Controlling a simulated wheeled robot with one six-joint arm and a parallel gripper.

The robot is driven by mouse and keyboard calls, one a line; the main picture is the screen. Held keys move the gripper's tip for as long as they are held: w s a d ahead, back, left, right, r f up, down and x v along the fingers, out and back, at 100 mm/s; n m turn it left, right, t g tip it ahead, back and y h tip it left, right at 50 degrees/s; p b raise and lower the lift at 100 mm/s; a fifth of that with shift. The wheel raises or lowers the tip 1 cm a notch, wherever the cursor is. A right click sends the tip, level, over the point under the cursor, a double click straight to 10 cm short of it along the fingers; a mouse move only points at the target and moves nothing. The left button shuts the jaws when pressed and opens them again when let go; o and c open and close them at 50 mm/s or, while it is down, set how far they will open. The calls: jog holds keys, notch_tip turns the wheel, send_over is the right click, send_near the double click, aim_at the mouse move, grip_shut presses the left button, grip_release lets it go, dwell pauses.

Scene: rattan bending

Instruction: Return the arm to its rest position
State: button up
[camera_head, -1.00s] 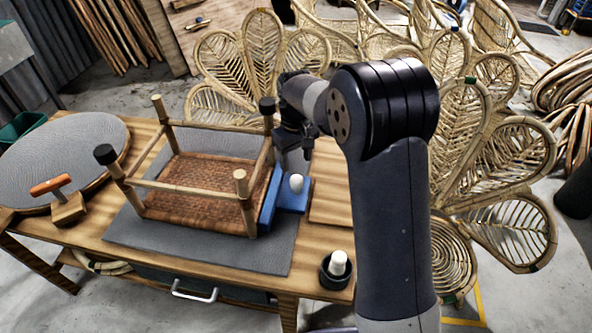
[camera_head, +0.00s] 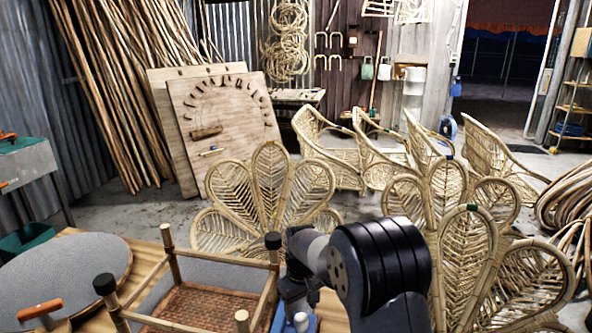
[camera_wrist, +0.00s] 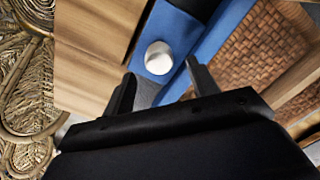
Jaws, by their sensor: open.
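My arm rises at the lower right of the head view and bends left over the workbench (camera_head: 150,250). My gripper (camera_wrist: 160,80) is open and empty in the wrist view, its two dark fingers apart. Beyond the fingertips is a blue block (camera_wrist: 196,36) with a round white knob (camera_wrist: 158,58) on it. The knob also shows at the bottom of the head view (camera_head: 301,321). The block stands beside a stool frame with a woven seat (camera_head: 205,303). In the head view the fingertips are too small and dark to make out.
A round grey disc (camera_head: 65,275) and an orange-handled tool (camera_head: 40,311) lie on the bench at left. Fan-backed rattan pieces (camera_head: 270,185) stand close behind and right of my arm. Rattan chairs (camera_head: 340,150) and a pegged board (camera_head: 220,125) stand farther back.

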aim_at(303, 317)
notch_tip(303, 317, down, 5)
jog(key=shift+r, duration=0.15)
jog(key=shift+d+f, duration=0.2)
jog(key=shift+d, duration=0.05)
jog(key=shift+s+d, duration=0.15)
jog(key=shift+d, duration=0.45)
